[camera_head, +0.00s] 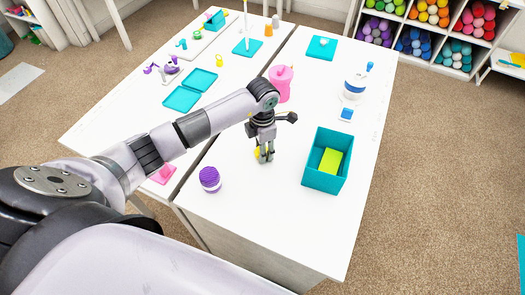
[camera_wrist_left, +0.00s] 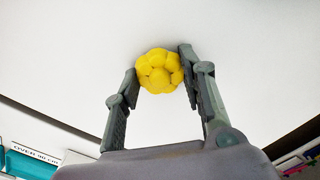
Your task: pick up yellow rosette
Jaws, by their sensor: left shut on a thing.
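The yellow rosette (camera_wrist_left: 160,71) is a small round flower shape with rounded petals. In the left wrist view it sits between the two fingertips of my left gripper (camera_wrist_left: 158,73), which is shut on it. In the head view the left gripper (camera_head: 265,157) points down over the white table (camera_head: 245,215). The rosette (camera_head: 257,153) shows there only as a bit of yellow, mostly hidden behind the fingers. I cannot tell whether it touches the table. My right gripper is not in view.
A teal box (camera_head: 311,177) with a yellow-green block (camera_head: 330,161) inside stands to the right. A white and blue bottle (camera_head: 354,86) is at the back right. The table front is clear.

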